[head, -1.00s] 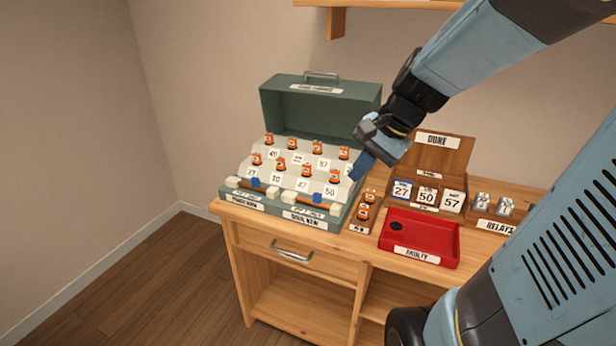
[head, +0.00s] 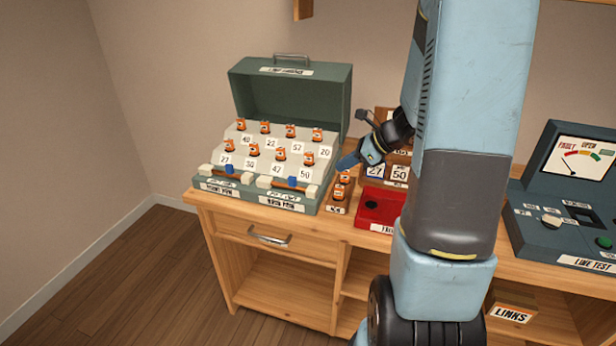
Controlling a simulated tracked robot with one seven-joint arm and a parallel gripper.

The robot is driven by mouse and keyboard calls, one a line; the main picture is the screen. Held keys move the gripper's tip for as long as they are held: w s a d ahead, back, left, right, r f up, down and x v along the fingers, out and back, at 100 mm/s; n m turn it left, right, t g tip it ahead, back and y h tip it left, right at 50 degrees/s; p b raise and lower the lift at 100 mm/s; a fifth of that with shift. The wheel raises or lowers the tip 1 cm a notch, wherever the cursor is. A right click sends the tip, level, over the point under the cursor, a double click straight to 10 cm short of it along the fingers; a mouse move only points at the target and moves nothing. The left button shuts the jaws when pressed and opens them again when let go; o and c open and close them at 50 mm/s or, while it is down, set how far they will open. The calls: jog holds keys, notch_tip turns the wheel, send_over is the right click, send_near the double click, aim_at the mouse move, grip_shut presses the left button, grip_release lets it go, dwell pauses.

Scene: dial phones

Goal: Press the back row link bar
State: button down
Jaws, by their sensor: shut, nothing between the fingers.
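The green case (head: 290,100) stands open on the desk. Its pale stepped panel holds orange plugs in two rows with number cards. Along its front edge lie two link bars, each a light bar with a blue piece: a left one (head: 226,176) and a right one (head: 288,187). The labels beneath are small and blurred; the right one seems to read back row, the left one front row. My gripper (head: 347,161) is shut and empty, beside the panel's right edge, above the desk and apart from both bars.
A small wooden holder (head: 336,207) with orange plugs stands right of the case. A red tray (head: 376,222) and number cards (head: 400,174) lie beyond it, partly behind my arm. A green line test box (head: 575,225) is at the right.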

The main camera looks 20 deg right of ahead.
send_near(296, 182)
jog(key=x, duration=0.5)
jog(key=shift+s+d+f, duration=0.1)
jog(key=shift+d+f, duration=0.25)
jog(key=shift+f, duration=0.05)
jog(key=shift+w+a, duration=0.4)
jog(key=shift+a, duration=0.15)
jog(key=shift+w, duration=0.1)
